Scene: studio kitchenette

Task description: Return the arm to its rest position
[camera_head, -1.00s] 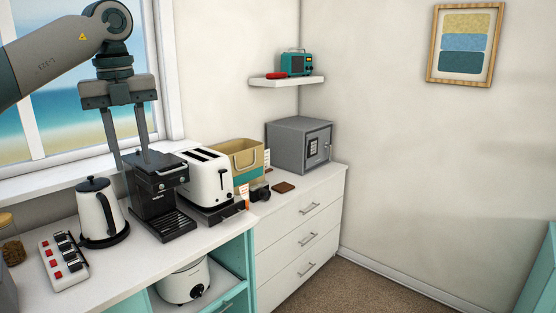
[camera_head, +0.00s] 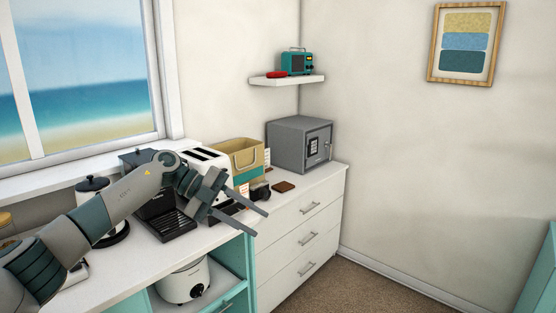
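My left arm (camera_head: 115,205) comes in from the lower left and reaches across the front of the counter. My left gripper (camera_head: 261,224) is at its end, in front of the toaster and the coffee machine. Its two fingers are apart, point right and slightly down, and hold nothing. My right gripper is not in the head view.
The counter (camera_head: 120,265) holds a kettle (camera_head: 92,186), a black coffee machine (camera_head: 170,227) and a white toaster (camera_head: 203,160), all partly hidden by my arm. A grey safe (camera_head: 298,145) stands on the white drawers (camera_head: 300,220). Floor (camera_head: 350,285) is clear at right.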

